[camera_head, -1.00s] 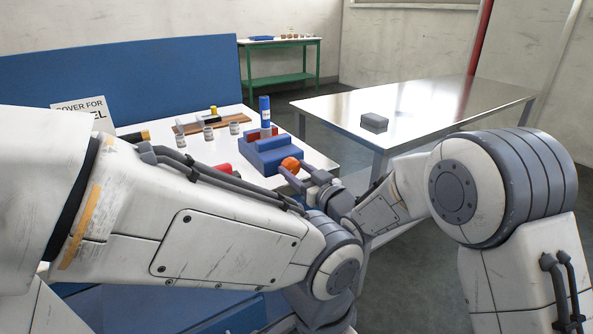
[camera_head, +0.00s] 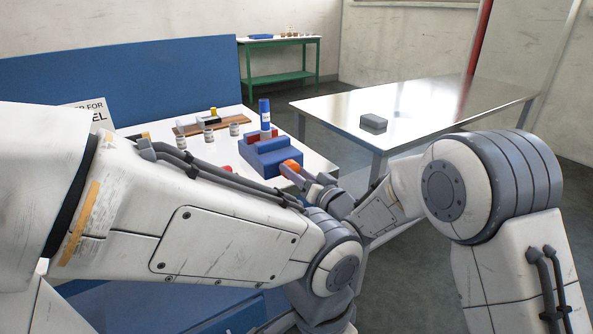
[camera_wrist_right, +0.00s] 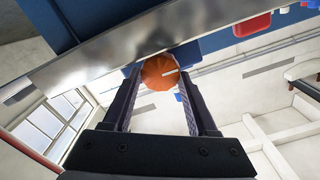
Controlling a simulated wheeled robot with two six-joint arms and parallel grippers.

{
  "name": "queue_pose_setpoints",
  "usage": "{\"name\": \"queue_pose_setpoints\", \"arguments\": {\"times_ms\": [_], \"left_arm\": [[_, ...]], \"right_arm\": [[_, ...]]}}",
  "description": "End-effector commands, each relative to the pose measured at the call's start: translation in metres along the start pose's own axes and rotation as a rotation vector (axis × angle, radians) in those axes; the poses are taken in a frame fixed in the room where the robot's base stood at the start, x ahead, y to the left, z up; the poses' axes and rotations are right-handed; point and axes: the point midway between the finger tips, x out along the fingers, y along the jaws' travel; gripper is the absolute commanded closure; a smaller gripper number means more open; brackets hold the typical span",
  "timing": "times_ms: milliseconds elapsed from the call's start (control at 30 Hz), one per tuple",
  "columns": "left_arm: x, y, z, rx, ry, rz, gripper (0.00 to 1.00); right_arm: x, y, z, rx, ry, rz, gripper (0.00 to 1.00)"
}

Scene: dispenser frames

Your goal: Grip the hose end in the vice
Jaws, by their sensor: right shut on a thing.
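The vice (camera_head: 270,160) is a blue block with red jaws, near the right end of the white table. A blue cylinder, seemingly the hose end (camera_head: 265,110), stands upright at its red jaws. How tightly the jaws hold it I cannot tell. An orange knob (camera_head: 291,166) is at the vice's near side. My right gripper (camera_head: 293,172) is shut on this knob. In the right wrist view the orange knob (camera_wrist_right: 158,72) sits between the two dark fingers of the gripper (camera_wrist_right: 160,82). My left gripper is not in view; my left forearm crosses in front of the table.
Several small jars (camera_head: 208,133) and a wooden board (camera_head: 187,128) are on the white table (camera_head: 317,163) left of the vice. A steel table (camera_head: 420,105) at the right holds a grey block (camera_head: 374,122). A blue panel (camera_head: 110,85) stands behind. A green table (camera_head: 279,77) is far back.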

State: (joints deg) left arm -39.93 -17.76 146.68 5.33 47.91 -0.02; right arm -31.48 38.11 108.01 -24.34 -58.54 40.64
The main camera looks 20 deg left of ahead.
Motion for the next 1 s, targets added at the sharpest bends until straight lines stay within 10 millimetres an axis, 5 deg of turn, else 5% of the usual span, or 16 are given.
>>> {"name": "queue_pose_setpoints", "arguments": {"times_ms": [400, 967, 1000], "left_arm": [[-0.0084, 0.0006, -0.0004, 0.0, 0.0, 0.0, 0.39], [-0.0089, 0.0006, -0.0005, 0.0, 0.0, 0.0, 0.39], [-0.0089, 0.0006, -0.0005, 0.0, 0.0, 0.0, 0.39]], "right_arm": [[0.0, 0.001, -0.0007, 0.207, 0.001, 0.0, 0.97], [-0.0001, 0.0016, -0.0004, 0.239, 0.002, 0.001, 0.97], [-0.0001, 0.0016, -0.0004, 0.239, 0.002, 0.001, 0.3]]}}
